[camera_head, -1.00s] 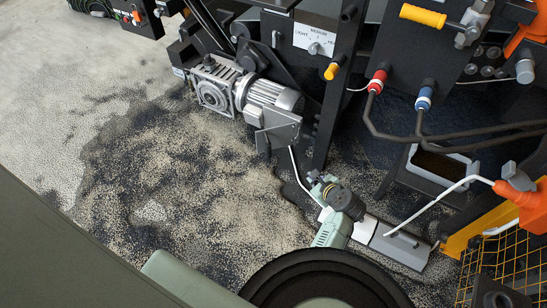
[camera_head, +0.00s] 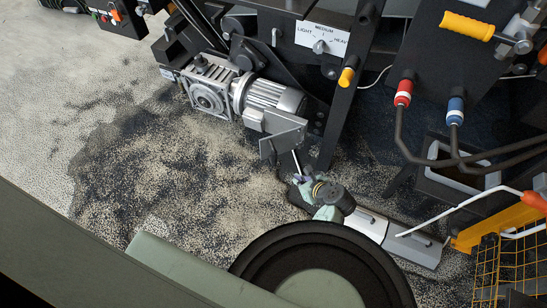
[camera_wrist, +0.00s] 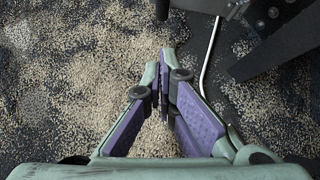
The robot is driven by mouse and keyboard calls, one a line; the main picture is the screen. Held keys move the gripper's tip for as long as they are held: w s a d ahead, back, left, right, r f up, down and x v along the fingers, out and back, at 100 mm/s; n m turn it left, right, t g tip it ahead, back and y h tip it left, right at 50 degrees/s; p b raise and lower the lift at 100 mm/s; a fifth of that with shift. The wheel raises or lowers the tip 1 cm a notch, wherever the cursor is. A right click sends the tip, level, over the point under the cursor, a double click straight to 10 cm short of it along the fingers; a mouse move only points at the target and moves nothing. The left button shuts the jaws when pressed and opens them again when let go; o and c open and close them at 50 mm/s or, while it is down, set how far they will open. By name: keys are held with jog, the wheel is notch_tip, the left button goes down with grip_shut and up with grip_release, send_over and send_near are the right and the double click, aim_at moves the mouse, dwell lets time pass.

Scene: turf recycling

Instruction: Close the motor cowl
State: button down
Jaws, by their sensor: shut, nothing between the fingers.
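A silver motor (camera_head: 275,97) with a ribbed body is joined to a gearbox (camera_head: 210,97) low on the machine. A grey angled metal plate (camera_head: 284,139) stands out below the motor; it looks like the cowl, but I cannot be sure. Part of a grey metal piece (camera_wrist: 210,5) shows at the top edge there.
Granules (camera_head: 190,180) cover the floor left of my gripper, which is otherwise clear.

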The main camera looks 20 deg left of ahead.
send_near(275, 164)
notch_tip(275, 164, down, 3)
jog(key=a, duration=0.1)
jog(key=w, duration=0.1)
jog(key=a, duration=0.1)
jog(key=shift+w+a+f+b, duration=0.25)
jog(key=shift+w+a+b, duration=0.05)
jog(key=shift+w, duration=0.05)
jog(key=shift+a+r, duration=0.1)
jog(key=shift+a, duration=0.1)
